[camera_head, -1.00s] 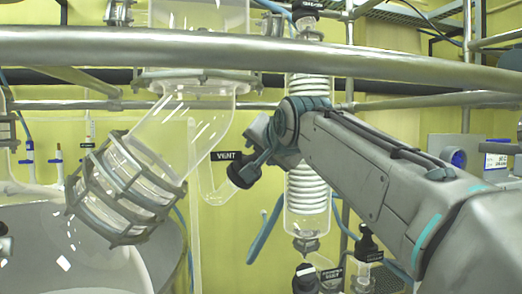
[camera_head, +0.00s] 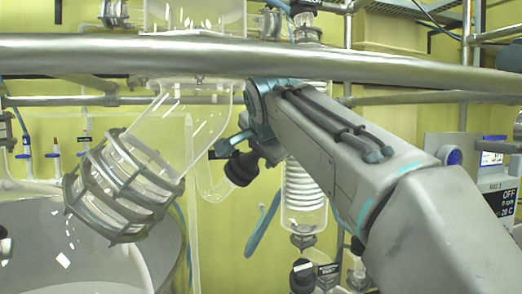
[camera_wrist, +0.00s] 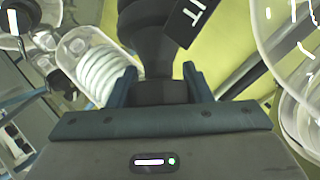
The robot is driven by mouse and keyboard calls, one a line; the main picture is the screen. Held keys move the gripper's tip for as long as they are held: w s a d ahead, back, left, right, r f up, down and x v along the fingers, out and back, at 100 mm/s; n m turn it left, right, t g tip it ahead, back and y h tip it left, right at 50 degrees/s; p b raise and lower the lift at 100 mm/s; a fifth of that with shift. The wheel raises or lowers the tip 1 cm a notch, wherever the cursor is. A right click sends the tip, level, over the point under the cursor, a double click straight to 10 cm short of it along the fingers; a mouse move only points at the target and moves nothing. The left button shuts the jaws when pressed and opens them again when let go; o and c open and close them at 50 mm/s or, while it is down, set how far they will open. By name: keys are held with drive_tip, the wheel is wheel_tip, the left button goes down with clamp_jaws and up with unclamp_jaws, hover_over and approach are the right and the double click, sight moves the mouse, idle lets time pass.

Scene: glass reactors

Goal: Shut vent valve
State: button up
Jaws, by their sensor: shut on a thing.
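The vent valve's black knob (camera_head: 241,168) sits at the end of a glass side tube, left of the coiled condenser in the head view. In the wrist view the knob (camera_wrist: 160,90) stands between the two fingers, and a black tag (camera_wrist: 190,18) with partly visible white letters hangs beside it. My gripper (camera_wrist: 163,85) is shut on the knob, one finger on each side. In the head view my arm reaches in from the right, and its wrist hides part of the gripper and the tag.
A horizontal metal rail (camera_head: 300,60) crosses in front of my arm. The glass condenser with a white coil (camera_head: 304,195) stands close behind my arm. A clamped glass neck (camera_head: 125,190) is at left above a large round vessel. Another black knob (camera_head: 302,275) is below.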

drive_tip(key=o, duration=1)
drive_tip(key=shift+n+t+y+b, duration=0.3)
drive_tip(key=shift+n+y+b, duration=0.15)
drive_tip(key=shift+n, duration=0.25)
drive_tip(key=n+y, duration=0.1)
drive_tip(key=n+t+y+b, duration=0.1)
drive_tip(key=n, duration=0.1)
drive_tip(key=shift+a+r, duration=0.15)
drive_tip(key=shift+a, duration=0.1)
drive_tip(key=shift+a+r+n+t+y, duration=0.15)
drive_tip(key=shift+n+t+y, duration=0.25)
drive_tip(key=shift+n+y, duration=1.05)
drive_tip(key=shift+s+a+r+n+y, duration=0.1)
drive_tip(key=shift+n+y, duration=1.1)
drive_tip(key=shift+n, duration=0.65)
drive_tip(key=shift+n+g+y, duration=0.5)
drive_tip(key=shift+n+y, duration=0.2)
drive_tip(key=shift+n, duration=0.3)
